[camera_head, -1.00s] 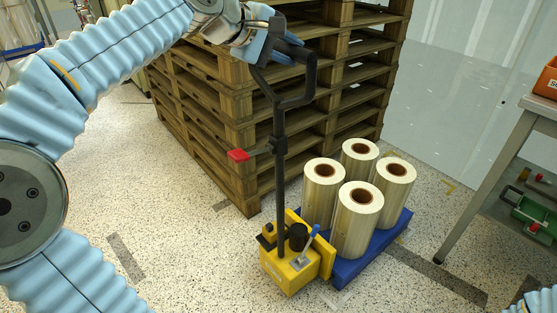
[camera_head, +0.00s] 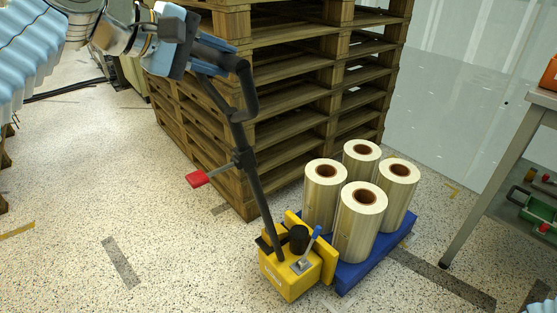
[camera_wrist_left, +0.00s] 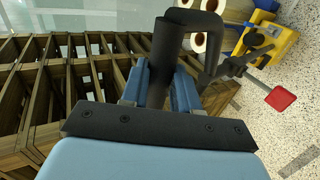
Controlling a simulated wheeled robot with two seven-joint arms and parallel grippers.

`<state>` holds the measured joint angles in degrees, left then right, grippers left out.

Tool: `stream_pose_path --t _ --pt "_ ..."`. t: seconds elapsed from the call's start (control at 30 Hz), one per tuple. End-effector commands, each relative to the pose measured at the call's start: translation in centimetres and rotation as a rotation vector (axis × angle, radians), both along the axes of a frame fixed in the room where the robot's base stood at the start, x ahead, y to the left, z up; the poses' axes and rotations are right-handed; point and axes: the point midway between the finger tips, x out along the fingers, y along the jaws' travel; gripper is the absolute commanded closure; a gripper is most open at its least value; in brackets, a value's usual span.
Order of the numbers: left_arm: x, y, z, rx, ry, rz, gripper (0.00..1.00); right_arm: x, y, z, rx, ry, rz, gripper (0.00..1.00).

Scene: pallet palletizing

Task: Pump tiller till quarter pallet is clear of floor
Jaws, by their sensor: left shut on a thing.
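The yellow pallet jack (camera_head: 290,270) stands on the floor, with its black tiller (camera_head: 256,190) tilted to the left. My left gripper (camera_head: 205,50) is shut on the tiller's top handle; its blue fingers show around the black bar in the left wrist view (camera_wrist_left: 160,85). A red pedal-like piece (camera_head: 198,179) sticks out from the tiller. The blue quarter pallet (camera_head: 372,262) carries several wrapped rolls (camera_head: 360,222) standing upright. I cannot tell whether there is a gap under the pallet. My right gripper is not in view.
A tall stack of wooden pallets (camera_head: 290,120) stands close behind the tiller and rolls. A metal table (camera_head: 500,175) is at the right, with a green crate (camera_head: 530,208) beneath it. The speckled floor at the left front is open.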

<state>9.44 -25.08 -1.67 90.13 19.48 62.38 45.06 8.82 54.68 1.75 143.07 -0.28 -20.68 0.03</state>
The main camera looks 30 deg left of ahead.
Motion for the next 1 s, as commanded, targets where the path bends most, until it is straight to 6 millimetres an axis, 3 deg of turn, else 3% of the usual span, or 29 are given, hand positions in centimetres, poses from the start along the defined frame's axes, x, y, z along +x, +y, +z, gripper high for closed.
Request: stream_pose_path --t 0.03,0.2,0.5,0.6,1.0 --pt "-0.7 0.3 -1.1 0.003 0.019 -0.004 0.95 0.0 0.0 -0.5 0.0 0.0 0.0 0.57" --pt "-2.2 0.9 -1.2 0.002 0.022 -0.006 0.95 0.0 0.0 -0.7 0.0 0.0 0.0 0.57" --pt "-2.4 0.9 -1.2 0.001 0.023 -0.008 0.95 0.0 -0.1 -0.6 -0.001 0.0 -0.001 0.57" --pt "-2.4 0.9 -1.2 0.001 0.023 -0.008 0.95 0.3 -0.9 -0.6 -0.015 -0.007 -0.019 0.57" --pt "4.4 -1.9 0.0 0.004 0.028 -0.011 0.95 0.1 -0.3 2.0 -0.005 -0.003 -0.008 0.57"
